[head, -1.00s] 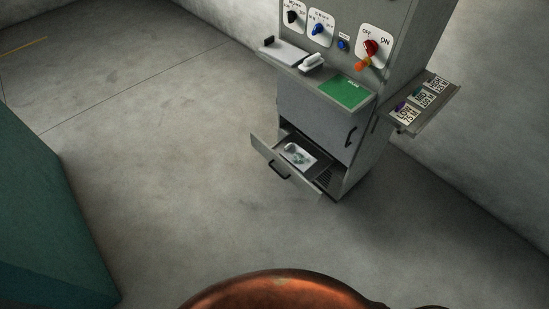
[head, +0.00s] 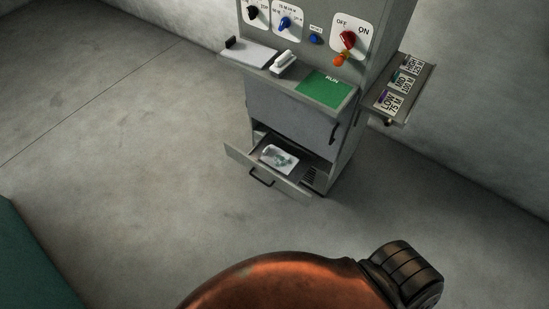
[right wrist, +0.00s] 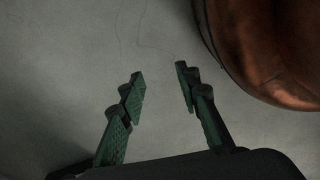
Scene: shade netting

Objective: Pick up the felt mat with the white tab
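No felt mat with a clear white tab can be made out. A flat green panel with white "RUN" lettering (head: 325,88) lies on the right end of the cabinet's shelf; I cannot tell whether it is felt. A white card with a grey-green patch (head: 279,158) lies in the open lower drawer (head: 266,177); its details are too small to tell. My right gripper (right wrist: 160,78) has its green-padded fingers apart with nothing between them, above bare floor. My left gripper is in no view.
The grey cabinet (head: 292,112) has knobs on its upright panel. A white sheet (head: 249,52) and a white handle-like piece (head: 284,63) are on its shelf. A side shelf (head: 403,91) holds labelled plates. A teal block (head: 30,262) is at lower left. Floor before the cabinet is clear.

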